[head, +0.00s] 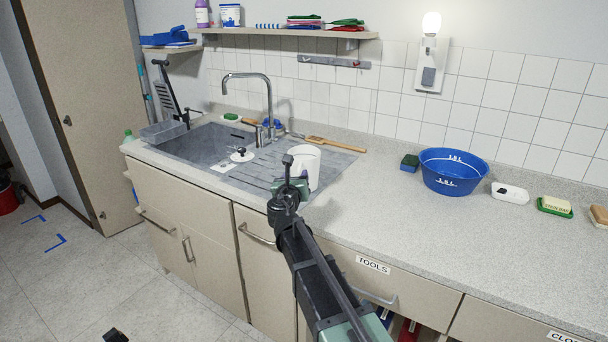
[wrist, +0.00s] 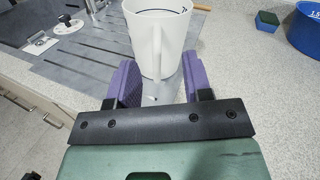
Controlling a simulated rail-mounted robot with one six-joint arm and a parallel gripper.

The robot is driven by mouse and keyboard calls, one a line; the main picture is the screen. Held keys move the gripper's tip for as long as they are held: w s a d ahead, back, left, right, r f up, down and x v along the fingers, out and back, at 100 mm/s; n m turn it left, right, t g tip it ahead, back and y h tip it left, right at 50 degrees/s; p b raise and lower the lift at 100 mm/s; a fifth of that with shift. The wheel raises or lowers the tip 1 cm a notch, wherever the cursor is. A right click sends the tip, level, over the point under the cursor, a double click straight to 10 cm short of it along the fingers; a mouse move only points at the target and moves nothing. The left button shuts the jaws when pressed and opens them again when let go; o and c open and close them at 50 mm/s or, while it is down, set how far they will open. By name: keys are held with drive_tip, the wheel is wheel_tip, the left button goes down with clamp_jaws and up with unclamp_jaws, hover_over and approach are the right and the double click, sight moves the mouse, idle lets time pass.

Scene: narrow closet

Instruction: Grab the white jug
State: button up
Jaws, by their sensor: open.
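The white jug (head: 302,166) stands upright on the ribbed drainboard beside the sink. It also shows in the wrist view (wrist: 153,42), with its handle facing my gripper. In the wrist view my gripper (wrist: 160,88) is open, its two purple fingers apart, with the lower part of the jug's handle appearing between them. I cannot tell whether the fingers touch the jug. In the head view my gripper (head: 291,185) is in front of the jug and hides part of its lower body.
The sink (head: 205,143) with its tall tap (head: 268,100) is left of the jug. A wooden brush (head: 330,144) lies behind it. A blue basin (head: 450,172), a sponge (head: 409,163) and soap dishes stand to the right. The counter (head: 400,215) in front is clear.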

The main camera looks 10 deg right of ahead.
sight(299, 166)
drive_tip(key=x, duration=0.7)
drive_tip(key=shift+w+a, duration=0.15)
drive_tip(key=shift+w, duration=0.3)
clamp_jaws()
